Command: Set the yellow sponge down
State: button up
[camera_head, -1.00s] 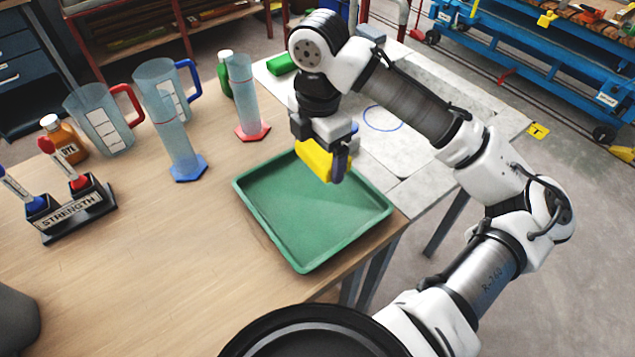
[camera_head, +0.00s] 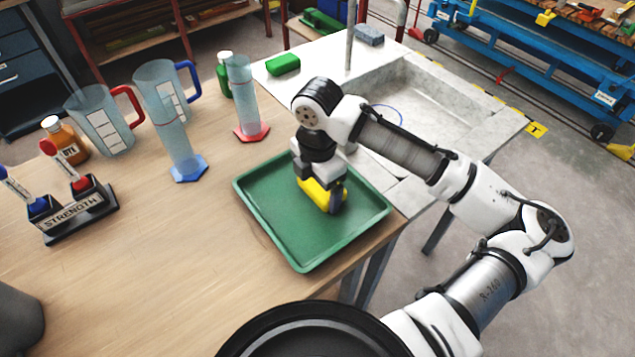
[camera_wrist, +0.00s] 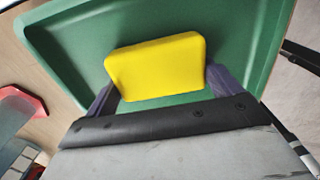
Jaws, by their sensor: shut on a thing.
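The yellow sponge (camera_head: 314,196) is between the fingers of my gripper (camera_head: 322,200), inside the outline of the green tray (camera_head: 290,240). My gripper is shut on it. In the wrist view the sponge (camera_wrist: 156,66) sits between the two dark fingers of my gripper (camera_wrist: 162,84), with the floor of the green tray (camera_wrist: 80,35) behind it. The sponge is low over the tray floor or on it; I cannot tell whether it touches. Part of the sponge is hidden by my gripper in the head view.
Two measuring cylinders, blue-based (camera_head: 178,145) and red-based (camera_head: 242,100), stand left of and behind the tray. Two jugs (camera_head: 105,125) stand farther left. The tray's front is empty.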

jog(key=o, duration=0.6)
jog(key=shift+f, duration=0.1)
notch_tip(320, 180, up, 12)
jog(key=shift+r+b, duration=0.2)
jog(key=shift+b, duration=0.5)
